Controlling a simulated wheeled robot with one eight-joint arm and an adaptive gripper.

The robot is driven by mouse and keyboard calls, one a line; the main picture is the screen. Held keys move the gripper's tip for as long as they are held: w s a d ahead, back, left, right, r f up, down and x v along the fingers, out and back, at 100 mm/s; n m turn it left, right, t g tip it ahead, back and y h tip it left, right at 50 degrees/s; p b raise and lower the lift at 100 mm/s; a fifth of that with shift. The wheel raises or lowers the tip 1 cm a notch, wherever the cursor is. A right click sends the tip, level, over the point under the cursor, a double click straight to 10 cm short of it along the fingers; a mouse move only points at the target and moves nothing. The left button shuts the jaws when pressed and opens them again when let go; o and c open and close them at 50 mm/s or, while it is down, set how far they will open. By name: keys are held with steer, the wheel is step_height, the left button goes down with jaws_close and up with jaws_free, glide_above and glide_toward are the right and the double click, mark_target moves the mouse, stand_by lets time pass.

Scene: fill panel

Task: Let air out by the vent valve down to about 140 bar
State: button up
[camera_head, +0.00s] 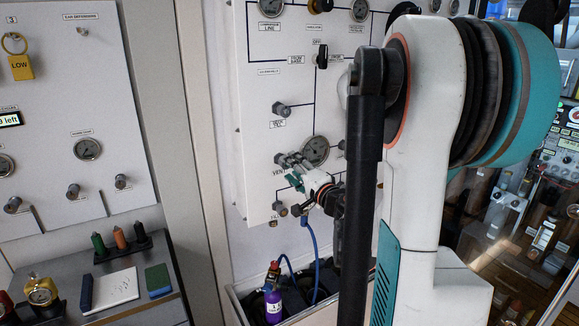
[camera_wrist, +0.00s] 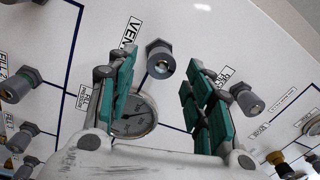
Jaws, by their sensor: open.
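The vent valve knob (camera_wrist: 160,58), a grey knob beside the label "VENT", shows in the wrist view between and just beyond my gripper's fingers. My gripper (camera_wrist: 162,82) is open, with a teal-padded finger on each side and nothing between them. I cannot tell whether a finger touches the knob. The fill pressure gauge (camera_wrist: 135,117) is partly hidden by the left finger, and its reading is too small to tell.
Another grey knob (camera_wrist: 246,98) sits right of the right finger, and one more (camera_wrist: 18,88) is at the left. In the head view a purple cylinder (camera_head: 274,304) with a blue hose stands in a bin below. A side bench (camera_head: 180,312) is at the left.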

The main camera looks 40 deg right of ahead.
steer(key=v, duration=0.9)
steer(key=shift+s, duration=0.2)
steer(key=shift+a, duration=0.1)
stand_by(1.0)
